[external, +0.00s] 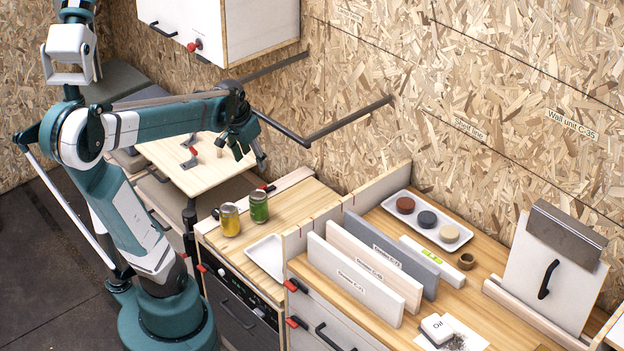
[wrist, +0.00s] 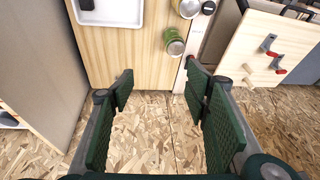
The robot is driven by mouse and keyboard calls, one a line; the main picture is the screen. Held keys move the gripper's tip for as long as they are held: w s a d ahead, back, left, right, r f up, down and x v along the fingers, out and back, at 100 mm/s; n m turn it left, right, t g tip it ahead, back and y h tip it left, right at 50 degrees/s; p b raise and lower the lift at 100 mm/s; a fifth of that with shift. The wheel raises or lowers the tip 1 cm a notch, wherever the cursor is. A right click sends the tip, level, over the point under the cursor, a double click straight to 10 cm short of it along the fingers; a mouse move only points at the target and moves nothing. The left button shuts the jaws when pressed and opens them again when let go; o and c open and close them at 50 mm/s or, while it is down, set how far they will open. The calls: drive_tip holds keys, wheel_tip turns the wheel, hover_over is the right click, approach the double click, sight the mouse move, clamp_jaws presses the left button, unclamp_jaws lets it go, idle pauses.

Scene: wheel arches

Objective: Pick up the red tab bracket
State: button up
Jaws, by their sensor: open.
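Small grey brackets with red tabs lie on the light wooden table behind my arm in the external view, one being a red tab bracket (external: 189,160). In the wrist view, two red-tabbed brackets show on the pale board at the upper right: an upper bracket (wrist: 268,44) and a lower bracket (wrist: 279,65). I cannot tell which one the task names. My gripper (external: 260,159) is open and empty in the air, to the right of the table. In the wrist view, my gripper (wrist: 160,88) has its fingers wide apart, with the brackets outside them to the right.
A yellow jar (external: 230,219) and a green jar (external: 259,205) stand on the wooden counter below my gripper. A white tray (external: 265,256) lies beside them. A dark wall rail (external: 350,121) runs close to the right of my gripper. A wall cabinet (external: 255,28) hangs above.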

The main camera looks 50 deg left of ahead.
drive_tip(key=s+a+f+n+g, duration=0.1)
drive_tip(key=a+f, duration=0.2)
drive_tip(key=a, duration=0.7)
drive_tip(key=s+a+f+g, duration=0.1)
drive_tip(key=a+f+g, duration=0.15)
drive_tip(key=a, duration=0.85)
drive_tip(key=h, duration=0.1)
hover_over(193, 134)
drive_tip(key=f, duration=1.7)
drive_tip(key=shift+s+d+f+p, duration=0.2)
drive_tip(key=shift+s+d+p, duration=0.1)
drive_tip(key=shift+p, duration=0.1)
drive_tip(key=shift+w+a+f, duration=0.1)
drive_tip(key=shift+a+f, duration=0.05)
drive_tip(key=shift+a, duration=0.15)
drive_tip(key=shift+w+a+f, duration=0.15)
drive_tip(key=shift+w+f, duration=0.05)
drive_tip(key=shift+f, duration=0.15)
drive_tip(key=shift+f, duration=0.1)
drive_tip(key=shift+f+b, duration=0.55)
drive_tip(key=shift+f, duration=1.85)
